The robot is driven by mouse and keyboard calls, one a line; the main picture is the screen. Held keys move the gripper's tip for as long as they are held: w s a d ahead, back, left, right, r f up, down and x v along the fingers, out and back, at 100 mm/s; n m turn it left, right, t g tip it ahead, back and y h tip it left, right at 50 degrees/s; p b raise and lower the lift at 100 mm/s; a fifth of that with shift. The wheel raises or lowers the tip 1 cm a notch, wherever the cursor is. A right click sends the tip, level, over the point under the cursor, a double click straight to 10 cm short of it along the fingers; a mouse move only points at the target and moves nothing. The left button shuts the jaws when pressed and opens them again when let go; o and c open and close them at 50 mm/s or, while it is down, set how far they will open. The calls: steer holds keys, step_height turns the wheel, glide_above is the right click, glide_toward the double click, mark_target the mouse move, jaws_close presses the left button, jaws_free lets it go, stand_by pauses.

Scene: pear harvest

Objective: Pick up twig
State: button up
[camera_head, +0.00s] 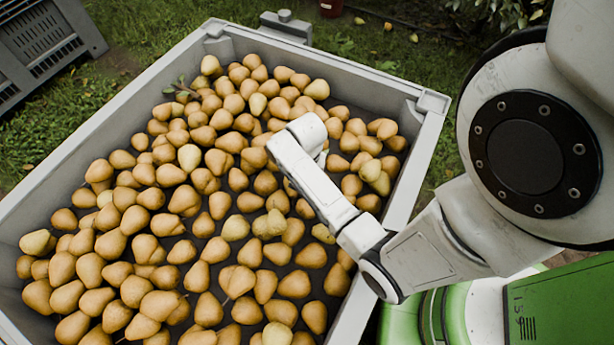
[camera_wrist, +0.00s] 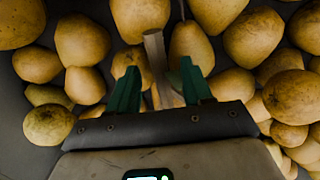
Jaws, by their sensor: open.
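A pale brown stick-like piece (camera_wrist: 155,58), which looks like a twig, stands among the pears in the wrist view. Its lower end runs down between the green fingers of my gripper (camera_wrist: 160,88). The fingers are open on either side of it, and I cannot tell whether either touches it. In the head view my arm reaches over the right part of the crate and hides the fingers and this stick. A separate small leafy twig (camera_head: 182,89) lies on the pears near the crate's upper left wall.
A large grey crate (camera_head: 95,150) holds many yellow-brown pears (camera_head: 135,220). Its right wall (camera_head: 423,150) stands close to my arm. Pears crowd around the fingers in the wrist view. Another grey crate (camera_head: 45,45) stands at the upper left on grass.

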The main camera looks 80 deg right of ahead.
steer(key=shift+f, duration=0.2)
steer(key=shift+c, duration=0.5)
jaws_close()
steer(key=shift+r, duration=0.1)
steer(key=shift+r, duration=0.5)
step_height(320, 180, up, 2)
steer(key=shift+r+p, duration=0.25)
steer(key=shift+p, duration=0.35)
steer(key=s+a+r+p, duration=0.3)
steer(key=s+r, duration=0.6)
steer(key=s, duration=0.4)
steer(key=shift+s+r, duration=0.2)
steer(key=shift+s, duration=0.15)
